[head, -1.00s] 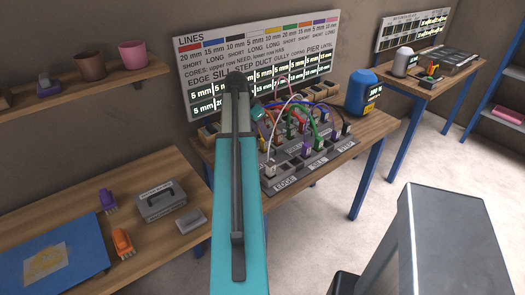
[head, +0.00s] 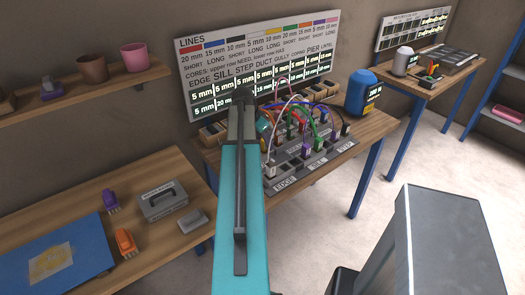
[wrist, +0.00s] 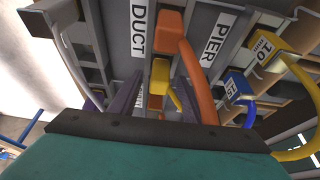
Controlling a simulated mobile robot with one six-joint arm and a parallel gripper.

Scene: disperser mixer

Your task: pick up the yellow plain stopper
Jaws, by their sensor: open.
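In the wrist view, a small yellow block (wrist: 160,71) with no lettering visible sits below an orange block, between the DUCT and PIER labels; it may be the yellow plain stopper. A thin yellow strand shows beside it. My gripper (wrist: 155,102) is open, its grey fingers reaching towards the rack near this block. Nothing shows held between them. Whether a finger touches the block I cannot tell. In the head view my arm hides the gripper's tips and this part of the rack.
An orange block (wrist: 168,24) with a thick orange cable (wrist: 198,85) stands close by. A yellow block marked 10 mm (wrist: 268,42) and a blue block (wrist: 237,86) are to the right. Several cables arch over the grey rack (head: 285,182). A blue canister (head: 361,92) stands at the table's right.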

